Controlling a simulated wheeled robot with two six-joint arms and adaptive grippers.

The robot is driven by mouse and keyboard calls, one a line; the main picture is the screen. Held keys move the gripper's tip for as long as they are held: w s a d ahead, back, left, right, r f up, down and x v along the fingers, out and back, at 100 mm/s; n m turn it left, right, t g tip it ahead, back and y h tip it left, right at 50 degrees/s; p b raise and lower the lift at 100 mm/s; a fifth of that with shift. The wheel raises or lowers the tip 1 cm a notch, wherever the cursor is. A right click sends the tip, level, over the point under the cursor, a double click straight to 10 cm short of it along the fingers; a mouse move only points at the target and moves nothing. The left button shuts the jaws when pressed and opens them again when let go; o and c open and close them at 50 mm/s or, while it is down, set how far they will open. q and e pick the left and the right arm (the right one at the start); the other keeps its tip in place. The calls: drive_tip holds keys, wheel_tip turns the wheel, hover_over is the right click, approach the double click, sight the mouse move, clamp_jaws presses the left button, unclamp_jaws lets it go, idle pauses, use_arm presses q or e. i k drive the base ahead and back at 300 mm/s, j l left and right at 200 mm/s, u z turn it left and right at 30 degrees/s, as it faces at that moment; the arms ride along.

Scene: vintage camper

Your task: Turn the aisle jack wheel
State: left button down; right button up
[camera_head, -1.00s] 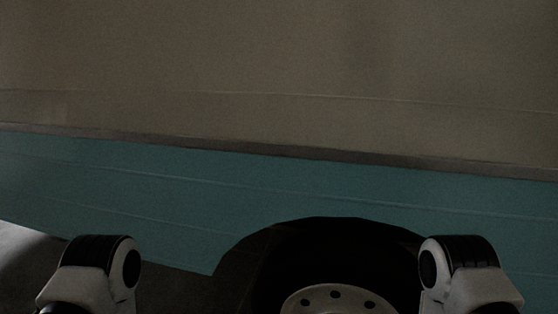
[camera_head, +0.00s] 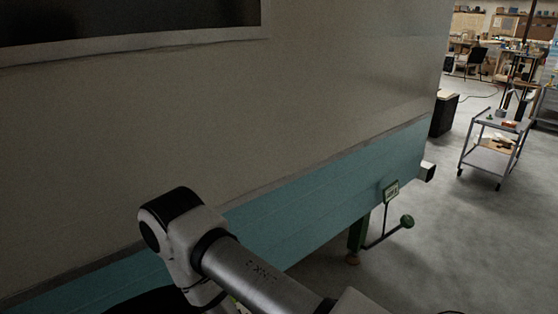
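A green jack (camera_head: 357,232) stands under the lower edge of the camper near its right end, with its foot on the concrete floor. A thin dark rod runs from it to the right and up to a round green knob or small wheel (camera_head: 407,221). A small pale label plate (camera_head: 391,191) with a green border is above it; its text is too small to read. I cannot tell whether the round green part is the aisle jack wheel. One of my arms crosses the lower middle of the view, well short of the jack. Neither gripper is in view.
The camper's side (camera_head: 330,195), beige above and teal below, fills the left and middle. Beyond its end, a grey cart (camera_head: 490,150) with small items stands at the right. The concrete floor (camera_head: 455,235) between jack and cart looks clear. A workshop with shelves and a chair is behind.

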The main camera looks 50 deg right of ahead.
sight(407, 221)
drive_tip(key=z, duration=2.7)
drive_tip(key=i+l+u, duration=0.25)
drive_tip(key=l, duration=0.4)
drive_tip(key=l+u, duration=0.25)
drive_tip(key=l, duration=0.45)
drive_tip(key=i+l+u, duration=0.25)
drive_tip(key=l, duration=0.45)
drive_tip(key=i+l+u, duration=0.1)
drive_tip(key=u, duration=0.25)
drive_tip(key=i+l+u, duration=0.15)
drive_tip(key=u, duration=0.2)
drive_tip(key=i+l+u, duration=0.1)
drive_tip(key=u, duration=0.25)
drive_tip(key=i+l, duration=0.2)
drive_tip(key=l, duration=0.15)
drive_tip(key=i+l+u, duration=0.1)
drive_tip(key=l, duration=0.25)
drive_tip(key=i+l, duration=0.25)
drive_tip(key=i+l+u, duration=0.15)
drive_tip(key=l, duration=0.3)
drive_tip(key=i+l, duration=0.2)
drive_tip(key=l, duration=0.2)
